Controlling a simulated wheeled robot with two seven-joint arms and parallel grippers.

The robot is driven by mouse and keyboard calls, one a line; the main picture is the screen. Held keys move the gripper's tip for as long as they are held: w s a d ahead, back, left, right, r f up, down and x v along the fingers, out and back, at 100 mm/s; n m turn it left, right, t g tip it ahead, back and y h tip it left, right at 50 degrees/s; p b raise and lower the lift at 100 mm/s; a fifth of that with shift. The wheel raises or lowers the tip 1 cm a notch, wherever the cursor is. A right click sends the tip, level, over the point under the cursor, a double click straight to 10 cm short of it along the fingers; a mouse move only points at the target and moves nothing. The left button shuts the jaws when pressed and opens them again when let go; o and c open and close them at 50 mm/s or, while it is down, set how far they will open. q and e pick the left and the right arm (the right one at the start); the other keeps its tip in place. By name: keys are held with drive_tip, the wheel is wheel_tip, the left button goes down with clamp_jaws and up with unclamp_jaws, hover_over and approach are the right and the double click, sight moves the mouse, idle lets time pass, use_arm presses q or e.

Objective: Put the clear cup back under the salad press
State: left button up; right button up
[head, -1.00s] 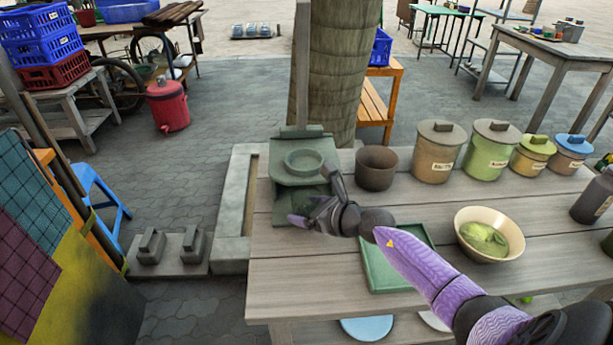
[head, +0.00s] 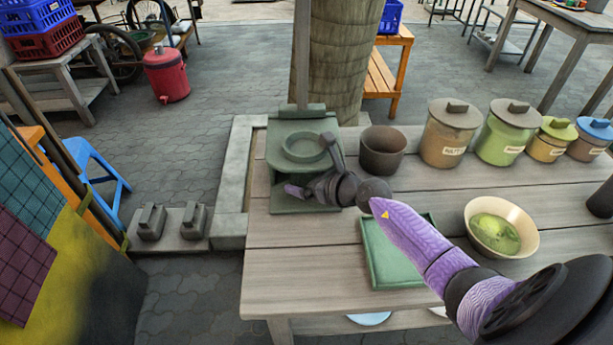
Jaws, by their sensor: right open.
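The green salad press (head: 302,146) stands at the left end of the wooden table, with a round ring on top and an opening at its front. My right gripper (head: 312,168) is at the front of the press, its fingers spread, one up by the ring and one low near the base. The gripper partly covers the press opening. I cannot make out the clear cup; it may be hidden behind the gripper or too transparent to see. My left gripper is not in view.
A dark brown pot (head: 382,152) stands just right of the press. A green tray (head: 374,262) lies in front, partly under my right arm. A cream bowl (head: 527,243) with green contents sits to the right. Several lidded canisters (head: 448,132) line the back edge.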

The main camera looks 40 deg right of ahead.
drive_tip(key=shift+r, duration=0.35)
drive_tip(key=p+v, duration=0.4)
drive_tip(key=v, duration=0.7)
drive_tip(key=shift+s, duration=0.15)
drive_tip(key=shift+s+d+r, duration=0.1)
drive_tip(key=shift+s, duration=0.25)
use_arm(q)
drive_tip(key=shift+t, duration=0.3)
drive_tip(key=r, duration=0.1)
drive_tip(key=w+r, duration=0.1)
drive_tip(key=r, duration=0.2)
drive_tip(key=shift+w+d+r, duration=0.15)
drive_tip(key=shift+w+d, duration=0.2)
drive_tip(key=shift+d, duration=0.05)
